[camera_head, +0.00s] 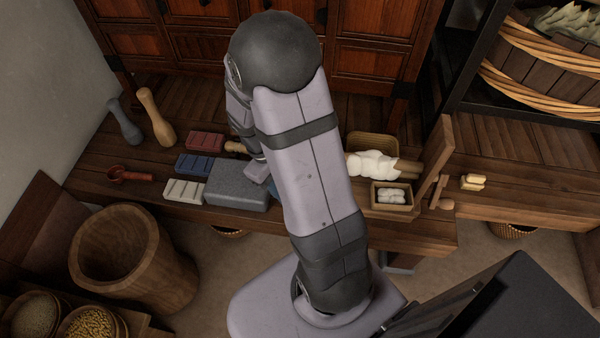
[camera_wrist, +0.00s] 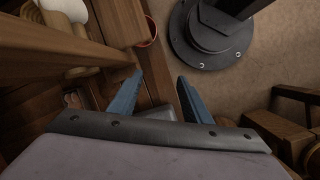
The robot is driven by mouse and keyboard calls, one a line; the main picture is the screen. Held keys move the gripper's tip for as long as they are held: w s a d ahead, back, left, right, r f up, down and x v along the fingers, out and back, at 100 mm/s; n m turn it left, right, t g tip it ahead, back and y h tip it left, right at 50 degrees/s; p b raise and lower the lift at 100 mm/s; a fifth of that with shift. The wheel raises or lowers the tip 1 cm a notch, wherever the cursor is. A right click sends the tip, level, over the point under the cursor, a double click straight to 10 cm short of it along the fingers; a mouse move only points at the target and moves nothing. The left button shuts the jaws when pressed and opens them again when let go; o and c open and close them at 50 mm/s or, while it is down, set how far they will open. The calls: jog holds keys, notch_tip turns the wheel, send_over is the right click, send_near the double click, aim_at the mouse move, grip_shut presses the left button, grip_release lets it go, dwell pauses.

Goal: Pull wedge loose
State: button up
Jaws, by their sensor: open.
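An upright wooden board (camera_head: 437,150) stands on the bench at the right of the head view. A thin wooden piece (camera_head: 438,191) leans at its lower front, beside a small rounded wooden peg (camera_head: 445,204); I cannot tell for sure which is the wedge. In the wrist view, my gripper (camera_wrist: 157,90) shows two blue fingers apart, with nothing between them. Wooden edges lie close to the left finger, and no wedge can be made out there. In the head view my arm hides most of the gripper.
A grey stone block (camera_head: 238,184) and coloured ridged bars (camera_head: 195,165) lie left of my arm. A white bundle (camera_head: 370,165) and a small box with white pieces (camera_head: 391,208) lie right of it. Yellow pieces (camera_head: 473,182) sit farther right. A wooden tub (camera_head: 170,280) stands on the floor.

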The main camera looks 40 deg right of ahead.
jog(key=w+d+r+n+t+h, duration=0.25)
jog(key=w+d+n, duration=0.25)
jog(key=w+n, duration=0.25)
jog(key=shift+n+g, duration=0.25)
jog(key=shift+g, duration=0.2)
jog(key=shift+s+b+x, duration=0.15)
jog(key=shift+b+x, duration=0.25)
jog(key=shift+x, duration=1.3)
jog(key=shift+s+b+x, duration=0.15)
jog(key=shift+b+x, duration=0.25)
jog(key=shift+x, duration=1.3)
jog(key=shift+d+r, duration=0.2)
jog(key=shift+c, duration=0.6)
